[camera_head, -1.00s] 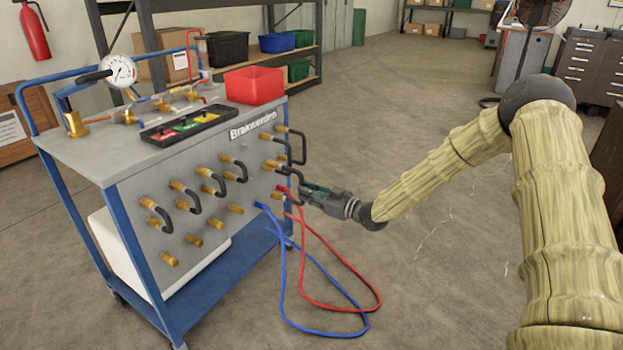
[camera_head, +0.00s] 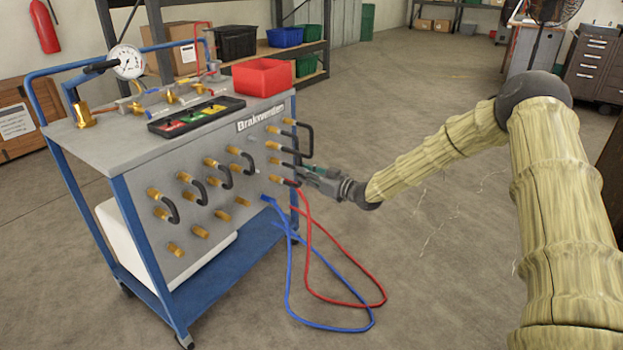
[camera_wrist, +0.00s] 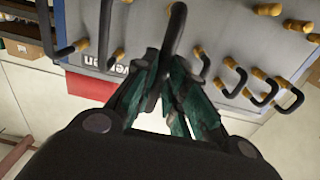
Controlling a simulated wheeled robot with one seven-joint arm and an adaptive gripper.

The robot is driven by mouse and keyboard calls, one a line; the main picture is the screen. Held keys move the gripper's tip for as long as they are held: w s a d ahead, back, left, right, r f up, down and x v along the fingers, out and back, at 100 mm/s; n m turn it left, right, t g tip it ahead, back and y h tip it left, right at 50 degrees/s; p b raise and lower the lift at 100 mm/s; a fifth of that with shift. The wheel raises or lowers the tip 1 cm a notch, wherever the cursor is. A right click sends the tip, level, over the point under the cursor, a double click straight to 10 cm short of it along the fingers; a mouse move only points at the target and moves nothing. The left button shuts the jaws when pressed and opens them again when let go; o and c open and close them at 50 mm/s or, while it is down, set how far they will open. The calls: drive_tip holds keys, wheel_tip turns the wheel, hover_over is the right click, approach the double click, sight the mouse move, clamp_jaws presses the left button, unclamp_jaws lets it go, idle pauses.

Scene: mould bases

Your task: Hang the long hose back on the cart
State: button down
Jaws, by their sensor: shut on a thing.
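The cart (camera_head: 95,147) stands at left, its grey front panel carrying rows of brass fittings and several looped black hoses. My gripper (camera_head: 304,176) is at the panel's right end. In the wrist view my gripper (camera_wrist: 163,92) is shut on a black hose (camera_wrist: 177,27), which runs up between the fingers toward the panel. Whether its ends sit on fittings is unclear, as the fingers hide part of it. A longer black hose loop (camera_head: 310,140) hangs just above my gripper. Two more long black hoses (camera_wrist: 104,35) show at left in the wrist view.
A red hose (camera_head: 345,299) and a blue hose (camera_head: 287,290) hang below my gripper and loop onto the floor. A red bin (camera_head: 258,78), a black tray (camera_head: 196,117) and a gauge (camera_head: 128,62) are on the cart top. The floor right of the cart is open.

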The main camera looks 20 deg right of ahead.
drive_tip(key=shift+b+x, duration=0.4)
drive_tip(key=shift+x, duration=1.75)
drive_tip(key=shift+w+a, duration=0.1)
drive_tip(key=shift+r, duration=0.15)
drive_tip(key=shift+x, duration=1.75)
idle(0.7)
drive_tip(key=c, duration=1.4)
unclamp_jaws()
drive_tip(key=shift+a, duration=0.1)
drive_tip(key=shift+o, duration=0.2)
drive_tip(key=o, duration=0.4)
